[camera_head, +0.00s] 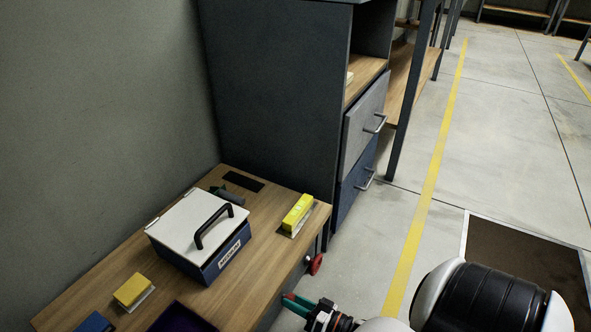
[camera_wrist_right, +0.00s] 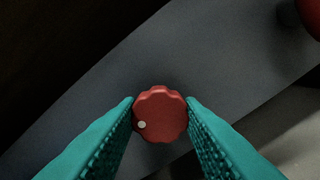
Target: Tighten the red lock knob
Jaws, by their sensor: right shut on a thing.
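The red lock knob (camera_wrist_right: 160,116) has a scalloped rim and a small white dot at its lower left. In the right wrist view it sits between the two teal fingers of my right gripper (camera_wrist_right: 160,108), which is shut on it. The dark grey panel (camera_wrist_right: 210,65) lies behind it. In the head view my right gripper (camera_head: 294,302) is at the lower middle, beside the front of the wooden bench; the knob is mostly hidden there by the fingers. My left gripper is not in view.
A second red round part (camera_head: 316,264) sticks out from the bench end. On the bench (camera_head: 262,262) are a blue box with white lid and black handle (camera_head: 202,235), a yellow-and-white block (camera_head: 297,215) and another yellow block (camera_head: 134,291). A dark drawer cabinet (camera_head: 275,110) stands behind.

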